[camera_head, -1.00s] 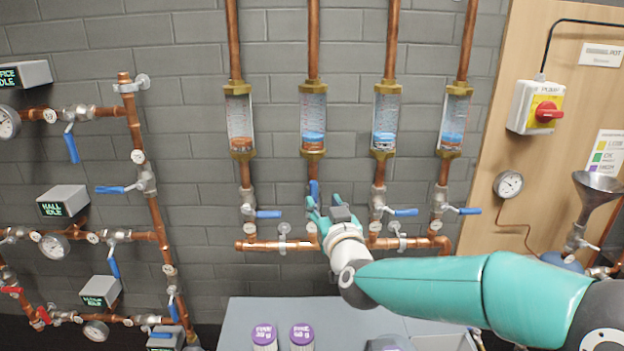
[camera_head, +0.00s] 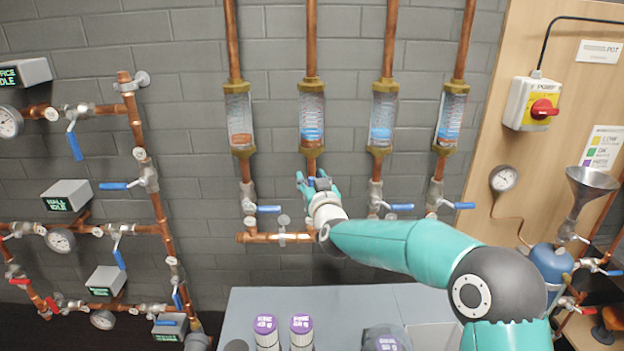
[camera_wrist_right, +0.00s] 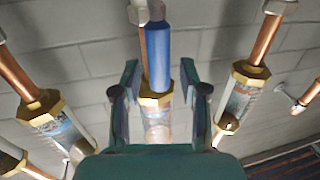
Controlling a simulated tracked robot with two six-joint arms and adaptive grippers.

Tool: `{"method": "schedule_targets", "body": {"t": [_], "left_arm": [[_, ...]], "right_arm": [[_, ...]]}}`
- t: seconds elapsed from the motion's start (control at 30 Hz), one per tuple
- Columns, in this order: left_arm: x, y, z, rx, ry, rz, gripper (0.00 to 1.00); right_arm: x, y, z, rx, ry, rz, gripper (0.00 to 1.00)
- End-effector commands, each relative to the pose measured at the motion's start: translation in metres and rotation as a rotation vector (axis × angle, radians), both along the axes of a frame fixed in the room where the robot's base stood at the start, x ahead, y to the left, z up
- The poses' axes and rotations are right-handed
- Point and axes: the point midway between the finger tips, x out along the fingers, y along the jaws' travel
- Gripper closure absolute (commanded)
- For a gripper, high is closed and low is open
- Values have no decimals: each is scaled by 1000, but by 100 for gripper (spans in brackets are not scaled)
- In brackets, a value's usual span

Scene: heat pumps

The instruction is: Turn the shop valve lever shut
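My right gripper (camera_head: 318,182) is at the second valve from the left in the row under the sight glasses. Its fingers are open in the right wrist view (camera_wrist_right: 160,88), one on each side of a blue lever handle (camera_wrist_right: 158,55). A gap shows between the handle and each finger. This lever lies along its pipe, pointing toward the brass-ended sight glass (camera_head: 312,118) above; in the head view it is mostly hidden by the gripper. I cannot read any label naming this valve as shop. My left gripper is not in view.
Neighbouring blue levers (camera_head: 268,208), (camera_head: 401,207) and (camera_head: 463,205) stick out sideways. A copper manifold (camera_head: 262,238) runs below. A grey table with purple-lidded jars (camera_head: 265,325) stands beneath. A pump switch (camera_head: 543,108) is on the wooden panel at right.

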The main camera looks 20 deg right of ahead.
Motion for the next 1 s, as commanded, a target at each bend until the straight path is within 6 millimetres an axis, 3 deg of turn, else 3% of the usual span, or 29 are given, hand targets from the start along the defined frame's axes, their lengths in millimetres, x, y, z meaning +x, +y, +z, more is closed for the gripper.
{"method": "schedule_targets", "body": {"t": [0.03, 0.23, 0.67, 0.87, 1.0], "left_arm": [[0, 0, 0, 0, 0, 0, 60], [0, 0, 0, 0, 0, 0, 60], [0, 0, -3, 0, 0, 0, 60], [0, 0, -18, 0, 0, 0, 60], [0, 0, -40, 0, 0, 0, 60]], "right_arm": [[0, 0, 0, 0, 0, 0, 67], [0, 0, 0, 0, 0, 0, 100], [-1, 0, 0, 6, -2, 0, 100], [-2, -5, -3, 49, -16, -1, 100], [-3, -11, -6, 114, -37, -3, 100]]}}
